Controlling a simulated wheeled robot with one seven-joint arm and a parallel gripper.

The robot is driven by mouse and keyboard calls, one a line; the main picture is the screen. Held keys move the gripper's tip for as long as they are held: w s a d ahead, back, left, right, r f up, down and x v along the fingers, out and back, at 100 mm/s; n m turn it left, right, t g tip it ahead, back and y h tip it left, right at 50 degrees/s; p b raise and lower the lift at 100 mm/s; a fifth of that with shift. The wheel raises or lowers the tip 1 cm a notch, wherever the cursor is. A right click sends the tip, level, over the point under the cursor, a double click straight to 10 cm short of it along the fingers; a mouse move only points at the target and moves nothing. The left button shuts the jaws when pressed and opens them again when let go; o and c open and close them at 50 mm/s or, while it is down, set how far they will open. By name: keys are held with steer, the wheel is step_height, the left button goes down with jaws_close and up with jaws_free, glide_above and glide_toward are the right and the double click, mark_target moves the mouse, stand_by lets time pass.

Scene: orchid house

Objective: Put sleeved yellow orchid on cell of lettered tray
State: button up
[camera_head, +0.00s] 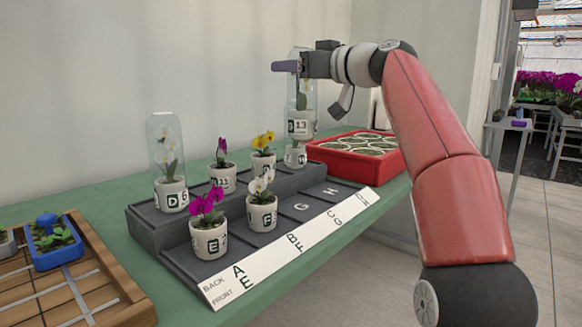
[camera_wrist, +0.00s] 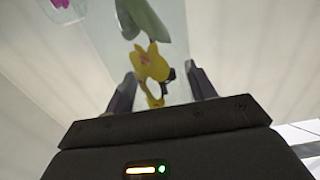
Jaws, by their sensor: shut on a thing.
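The sleeved yellow orchid is in a white pot marked 13 (camera_head: 300,128) inside a tall clear sleeve (camera_head: 303,98). My gripper (camera_head: 288,67) is shut on the upper part of the sleeve and holds it upright above the back right of the tray. In the wrist view the yellow flower (camera_wrist: 152,65) shows between my fingers (camera_wrist: 160,88). The lettered tray (camera_head: 300,245) is dark grey and stepped, with a white strip of letters along its front. Front cells G and H look empty. Just below the held pot is another white pot (camera_head: 295,155), partly hidden.
The tray also holds a sleeved white orchid (camera_head: 172,193), a purple one (camera_head: 222,178), an unsleeved yellow one (camera_head: 263,163), a magenta one (camera_head: 209,241) and a white one (camera_head: 262,214). A red tray (camera_head: 330,155) stands behind right. A wooden board with a blue tray (camera_head: 57,259) is left.

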step_height(320, 180, down, 16)
steer(key=b, duration=0.6)
steer(key=shift+r+b, duration=0.25)
steer(key=shift+b, duration=0.05)
steer(key=shift+f, duration=0.2)
steer(key=o, duration=1.5)
steer(key=b+v, duration=0.2)
steer(key=v, duration=1)
steer(key=shift+r, duration=0.15)
